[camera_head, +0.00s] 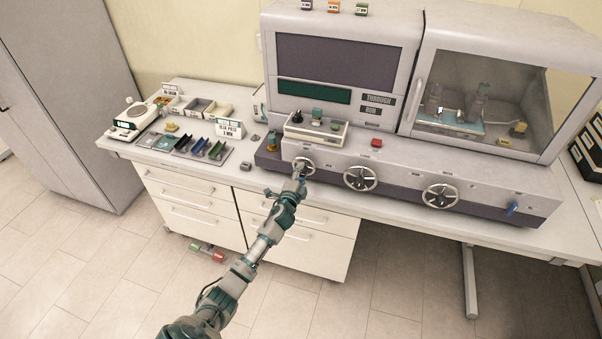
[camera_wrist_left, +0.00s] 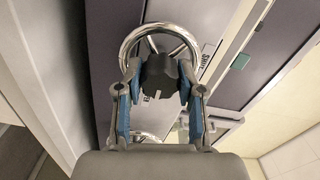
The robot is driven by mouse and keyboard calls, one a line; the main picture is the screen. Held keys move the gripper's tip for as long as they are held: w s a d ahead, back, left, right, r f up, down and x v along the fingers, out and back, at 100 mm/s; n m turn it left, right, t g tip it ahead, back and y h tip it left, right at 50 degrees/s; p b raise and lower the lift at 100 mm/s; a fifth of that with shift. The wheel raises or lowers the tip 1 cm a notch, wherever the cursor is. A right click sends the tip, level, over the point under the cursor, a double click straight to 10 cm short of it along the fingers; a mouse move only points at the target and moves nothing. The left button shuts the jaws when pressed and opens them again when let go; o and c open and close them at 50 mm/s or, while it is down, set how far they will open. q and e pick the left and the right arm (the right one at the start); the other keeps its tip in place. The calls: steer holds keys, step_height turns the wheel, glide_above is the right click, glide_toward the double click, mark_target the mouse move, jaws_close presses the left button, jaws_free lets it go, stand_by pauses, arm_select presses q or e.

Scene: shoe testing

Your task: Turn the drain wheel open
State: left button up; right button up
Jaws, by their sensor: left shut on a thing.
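Three chrome handwheels sit in a row on the front of the grey machine: a left wheel (camera_head: 312,169), a middle wheel (camera_head: 360,179) and a right wheel (camera_head: 440,196). Which one is labelled drain is too small to read. My left gripper (camera_head: 300,172) is at the left wheel and covers part of it. In the left wrist view, my left gripper (camera_wrist_left: 160,82) is shut on the dark lobed hub (camera_wrist_left: 159,70) of this wheel, with one finger on each side. Its chrome rim (camera_wrist_left: 127,42) curves around behind the hub. My right gripper is in neither view.
The machine (camera_head: 340,28) stands on a long white bench (camera_head: 395,208) above drawers. A small control box (camera_head: 316,132) sits above the left wheel. Trays (camera_head: 189,146) and a balance (camera_head: 132,117) are at the left. A blue tap (camera_head: 512,208) is at the right end.

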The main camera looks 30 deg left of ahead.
arm_select(q)
steer(key=o, duration=0.8)
steer(key=shift+c, duration=0.2)
steer(key=o, duration=0.4)
steer(key=shift+f, duration=0.1)
steer(key=shift+w, duration=0.15)
steer(key=v, duration=1.2)
steer(key=shift+f, duration=0.1)
